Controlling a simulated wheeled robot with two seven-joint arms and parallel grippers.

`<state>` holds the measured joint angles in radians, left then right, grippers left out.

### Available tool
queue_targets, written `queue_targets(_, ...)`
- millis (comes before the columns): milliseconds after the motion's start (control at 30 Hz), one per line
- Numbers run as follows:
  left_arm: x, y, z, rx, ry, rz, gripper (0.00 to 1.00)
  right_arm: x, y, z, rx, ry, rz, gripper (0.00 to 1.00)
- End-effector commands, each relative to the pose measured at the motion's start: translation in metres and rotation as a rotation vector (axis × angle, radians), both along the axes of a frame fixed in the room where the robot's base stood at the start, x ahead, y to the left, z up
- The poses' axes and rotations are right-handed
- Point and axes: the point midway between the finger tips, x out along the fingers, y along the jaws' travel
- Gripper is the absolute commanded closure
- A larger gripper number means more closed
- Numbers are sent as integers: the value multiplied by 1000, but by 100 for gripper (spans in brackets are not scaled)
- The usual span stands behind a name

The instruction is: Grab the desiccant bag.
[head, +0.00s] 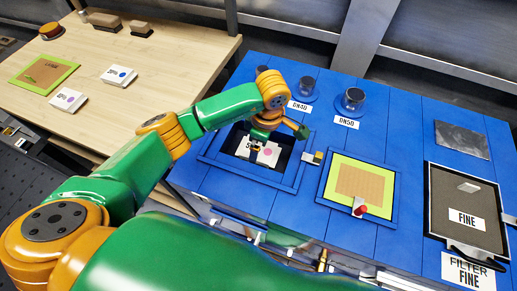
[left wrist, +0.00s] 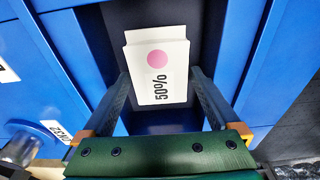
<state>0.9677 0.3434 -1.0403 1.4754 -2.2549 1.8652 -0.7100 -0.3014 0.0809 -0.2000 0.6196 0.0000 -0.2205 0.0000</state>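A white desiccant bag (head: 266,153) with a pink dot lies in the dark square recess (head: 239,169) of the blue bench. In the left wrist view the bag (left wrist: 158,70) reads "50%" beside its pink dot. My left gripper (head: 256,150) is over the recess and partly hides the bag in the head view. In the left wrist view its fingers (left wrist: 159,72) are spread, one along each side of the bag. I cannot tell whether they touch it. My right gripper is not in view.
Right of the recess are a green-framed panel (head: 338,166) with a red knob (head: 360,210) and a "FINE" filter tray (head: 457,178).

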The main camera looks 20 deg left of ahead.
Motion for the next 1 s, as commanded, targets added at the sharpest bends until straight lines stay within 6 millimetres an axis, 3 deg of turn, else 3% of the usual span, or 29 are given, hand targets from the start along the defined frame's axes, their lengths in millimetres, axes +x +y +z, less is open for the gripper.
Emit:
queue_targets(33,0,0,0,0,0,0,16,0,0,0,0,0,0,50)
queue_targets(267,0,0,0,-1,0,0,78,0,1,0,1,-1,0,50)
queue_targets(500,0,0,2,-1,-1,0,78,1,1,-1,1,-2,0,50)
queue_targets(633,1,0,14,-1,-5,-2,78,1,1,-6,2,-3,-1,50)
queue_targets(733,-1,-2,35,-2,-8,-4,78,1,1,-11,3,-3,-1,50)
queue_targets(900,-32,-17,83,2,-8,-8,78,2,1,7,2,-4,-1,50)
queue_targets(1000,-56,-31,100,0,-7,-12,78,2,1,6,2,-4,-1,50)
